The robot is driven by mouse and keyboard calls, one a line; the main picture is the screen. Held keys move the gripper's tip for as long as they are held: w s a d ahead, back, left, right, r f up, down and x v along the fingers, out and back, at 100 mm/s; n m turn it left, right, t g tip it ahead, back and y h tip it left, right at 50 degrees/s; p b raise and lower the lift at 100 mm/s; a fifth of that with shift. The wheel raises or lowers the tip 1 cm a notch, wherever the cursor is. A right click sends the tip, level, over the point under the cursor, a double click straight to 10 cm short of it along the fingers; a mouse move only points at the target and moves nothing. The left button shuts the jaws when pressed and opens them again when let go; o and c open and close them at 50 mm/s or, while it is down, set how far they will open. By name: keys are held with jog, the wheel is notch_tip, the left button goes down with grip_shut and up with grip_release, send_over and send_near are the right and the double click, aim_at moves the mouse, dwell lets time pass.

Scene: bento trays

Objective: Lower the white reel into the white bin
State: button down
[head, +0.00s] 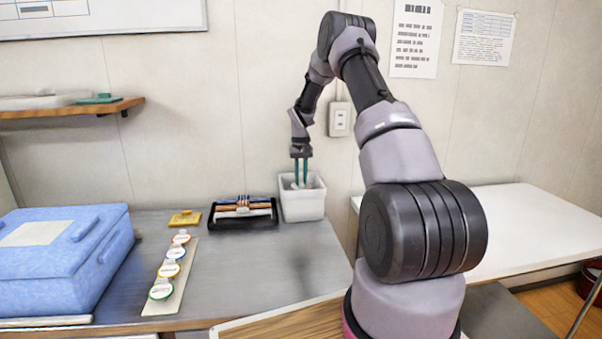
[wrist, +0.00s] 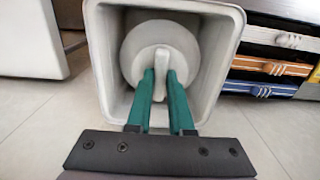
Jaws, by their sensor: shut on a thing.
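The white bin (head: 304,207) stands at the back of the grey table, near the wall; its inner wall also shows in the wrist view (wrist: 218,60). My gripper (head: 300,182) points down into the bin's mouth. In the wrist view its green fingers (wrist: 162,80) are shut on the upright tab of the white reel (wrist: 140,48). The round reel is inside the bin's outline, with a gap to the walls. The bin's front wall hides most of it in the head view. I cannot tell whether it touches the bin's floor.
A black tray (head: 238,225) with coloured bars stands just left of the bin. A yellow piece (head: 185,218) and a pale strip (head: 168,300) with several round tabbed pieces lie farther left. A blue box (head: 60,262) fills the left end. Table space in front of the bin is clear.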

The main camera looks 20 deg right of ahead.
jog(key=shift+f, duration=2.5)
jog(key=shift+c, duration=0.9)
grip_release()
notch_tip(320, 180, up, 15)
jog(key=shift+f, duration=0.2)
